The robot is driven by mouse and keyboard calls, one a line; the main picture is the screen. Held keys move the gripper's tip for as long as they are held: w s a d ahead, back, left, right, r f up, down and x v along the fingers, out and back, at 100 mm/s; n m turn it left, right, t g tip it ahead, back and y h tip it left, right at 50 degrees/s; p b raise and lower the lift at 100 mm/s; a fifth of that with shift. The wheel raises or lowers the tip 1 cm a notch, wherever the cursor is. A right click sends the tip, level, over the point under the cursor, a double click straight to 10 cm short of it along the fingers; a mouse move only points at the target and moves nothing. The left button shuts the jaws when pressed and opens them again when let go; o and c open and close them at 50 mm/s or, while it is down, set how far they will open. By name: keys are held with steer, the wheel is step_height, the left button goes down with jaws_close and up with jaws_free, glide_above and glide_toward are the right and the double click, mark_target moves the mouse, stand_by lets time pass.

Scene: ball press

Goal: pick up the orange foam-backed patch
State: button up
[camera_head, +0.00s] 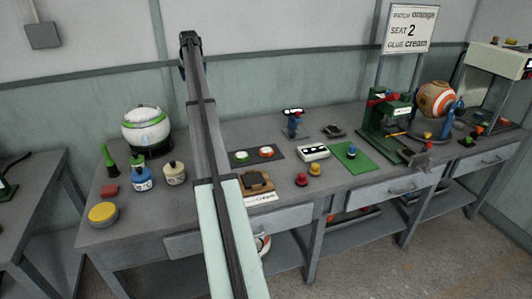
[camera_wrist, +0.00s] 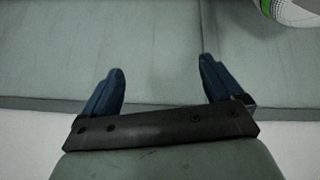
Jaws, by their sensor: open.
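My gripper (camera_wrist: 160,72) is open in the wrist view. Its two blue fingers stand wide apart with only the pale green wall behind them. In the head view my gripper (camera_head: 183,70) is at the far end of my raised arm, high above the bench and partly hidden. I cannot tell for certain which piece is the orange foam-backed patch. A small orange piece (camera_head: 479,131) lies among coloured bits at the bench's right end. The sign (camera_head: 411,29) reads patch orange, seat 2, glue cream.
A white and green ball (camera_head: 148,128) sits at back left, also in the wrist view (camera_wrist: 294,10). Blue (camera_head: 142,180) and cream (camera_head: 174,174) pots stand before it. A green press (camera_head: 383,118) and an orange-striped ball (camera_head: 437,98) stand right. My arm hides part of the bench (camera_head: 300,135).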

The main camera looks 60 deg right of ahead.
steer(key=s+d+r+g, duration=0.1)
steer(key=s+d+r, duration=0.2)
steer(key=s+d, duration=0.7)
steer(key=s+d+r+g, duration=0.15)
steer(key=s+d, duration=0.45)
steer(key=s, duration=0.8)
steer(key=s+d+n, duration=0.2)
steer(key=s+d, duration=0.2)
steer(key=s, duration=1.1)
steer(key=n+g+y, duration=0.2)
steer(key=n+y, duration=0.3)
steer(key=n, duration=1.5)
glide_above(266, 150)
step_height(266, 150, down, 22)
step_height(266, 150, down, 13)
steer(key=shift+s+f, duration=0.1)
steer(key=shift+f, duration=0.05)
steer(key=shift+c, duration=0.3)
steer(key=c, duration=1.1)
